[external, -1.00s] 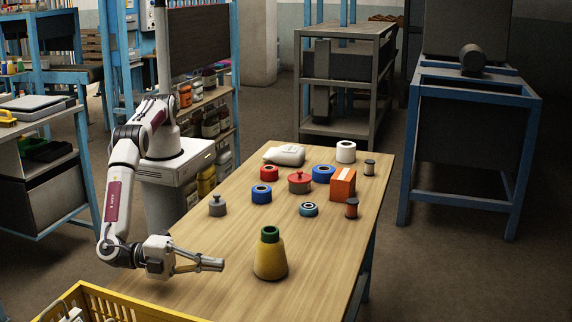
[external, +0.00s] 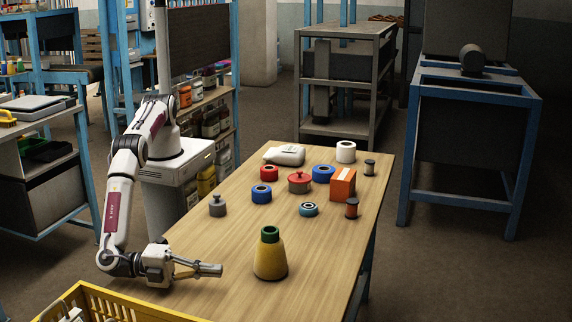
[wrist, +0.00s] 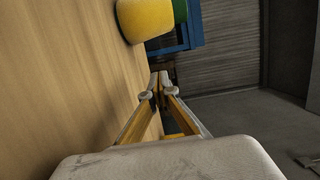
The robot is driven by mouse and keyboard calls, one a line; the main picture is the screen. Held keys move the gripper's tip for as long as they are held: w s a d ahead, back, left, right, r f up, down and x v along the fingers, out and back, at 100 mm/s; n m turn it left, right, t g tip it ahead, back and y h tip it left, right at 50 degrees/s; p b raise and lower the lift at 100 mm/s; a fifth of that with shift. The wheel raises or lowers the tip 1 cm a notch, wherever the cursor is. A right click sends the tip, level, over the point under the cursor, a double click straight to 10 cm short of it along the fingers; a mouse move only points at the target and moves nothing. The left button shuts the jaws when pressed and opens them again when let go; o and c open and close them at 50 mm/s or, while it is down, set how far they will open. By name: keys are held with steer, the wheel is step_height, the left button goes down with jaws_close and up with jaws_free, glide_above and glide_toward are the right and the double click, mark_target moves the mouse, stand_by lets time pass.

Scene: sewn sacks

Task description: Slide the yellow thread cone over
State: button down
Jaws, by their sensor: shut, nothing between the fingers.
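The yellow thread cone (external: 270,260) with a green top stands upright on the near part of the wooden table. It also shows at the top of the wrist view (wrist: 146,18), lying sideways in that picture because the camera is turned. My gripper (external: 219,270) is shut and empty, held low over the table to the left of the cone. Its fingertips (wrist: 159,80) point towards the right in the external view. A clear gap lies between the fingertips and the cone.
A yellow crate (external: 130,306) stands at the near left, below my arm. A grey weight (external: 217,206), blue roll (external: 261,194), teal roll (external: 308,209) and orange box (external: 342,184) stand farther back. The table (external: 325,262) right of the cone is bare.

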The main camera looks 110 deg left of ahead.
steer(key=x, duration=0.8)
steer(key=shift+w, duration=0.2)
steer(key=shift+a, duration=0.2)
steer(key=shift+a, duration=0.2)
steer(key=shift+a, duration=1.55)
steer(key=shift+a, duration=0.15)
steer(key=shift+a, duration=10.15)
steer(key=shift+d, duration=0.1)
